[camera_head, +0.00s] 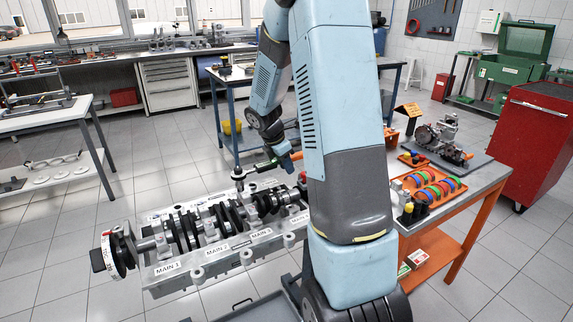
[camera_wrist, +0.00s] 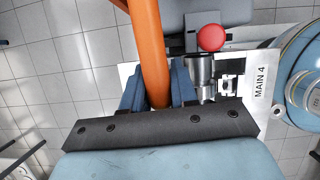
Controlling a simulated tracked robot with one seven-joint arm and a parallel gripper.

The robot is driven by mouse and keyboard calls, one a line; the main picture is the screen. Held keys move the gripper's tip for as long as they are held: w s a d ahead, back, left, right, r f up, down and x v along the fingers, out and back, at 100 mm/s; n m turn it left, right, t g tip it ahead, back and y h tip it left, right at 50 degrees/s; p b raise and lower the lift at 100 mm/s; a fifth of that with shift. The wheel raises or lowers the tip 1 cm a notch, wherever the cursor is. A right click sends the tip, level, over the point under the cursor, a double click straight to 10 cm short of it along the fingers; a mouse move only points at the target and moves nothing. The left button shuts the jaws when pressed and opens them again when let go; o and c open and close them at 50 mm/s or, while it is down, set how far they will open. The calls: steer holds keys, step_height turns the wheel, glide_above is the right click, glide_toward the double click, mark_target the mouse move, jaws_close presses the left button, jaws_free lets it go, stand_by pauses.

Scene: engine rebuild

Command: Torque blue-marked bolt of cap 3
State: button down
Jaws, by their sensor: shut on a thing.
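My gripper (camera_head: 284,158) is shut on the orange handle of a torque wrench (camera_head: 262,165). The wrist view shows the orange handle (camera_wrist: 148,45) between the two blue fingers of my gripper (camera_wrist: 158,88). In the head view the wrench reaches left from my gripper, and its head (camera_head: 238,176) is above the far side of the engine block (camera_head: 205,268). I cannot tell whether it touches a bolt. The block carries a crankshaft and caps, with labels MAIN 1 to MAIN 4 along its near face. The blue-marked bolt cannot be made out. My arm hides the block's right end.
A red knob (camera_wrist: 210,38) stands near the MAIN 4 label (camera_wrist: 260,82). An orange tray (camera_head: 433,188) of coloured rings and a small engine assembly (camera_head: 440,138) sit on the right bench. A red cabinet (camera_head: 535,145) stands far right. Floor left of the block is clear.

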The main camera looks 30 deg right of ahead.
steer(key=shift+f, duration=0.7)
stand_by(1.0)
steer(key=shift+s, duration=0.2)
steer(key=shift+s+m, duration=0.5)
steer(key=shift+s, duration=0.1)
steer(key=shift+s, duration=0.2)
stand_by(0.5)
steer(key=shift+s+a+m+g, duration=0.1)
steer(key=shift+s+m+g, duration=0.3)
steer(key=shift+s+m, duration=0.25)
steer(key=shift+s+m, duration=0.25)
steer(key=shift+s, duration=0.15)
steer(key=shift+s+a, duration=0.1)
steer(key=shift+s, duration=0.25)
steer(key=shift+m, duration=0.3)
steer(key=shift+s+a+g, duration=0.15)
steer(key=shift+s+g, duration=0.15)
steer(key=shift+s, duration=0.1)
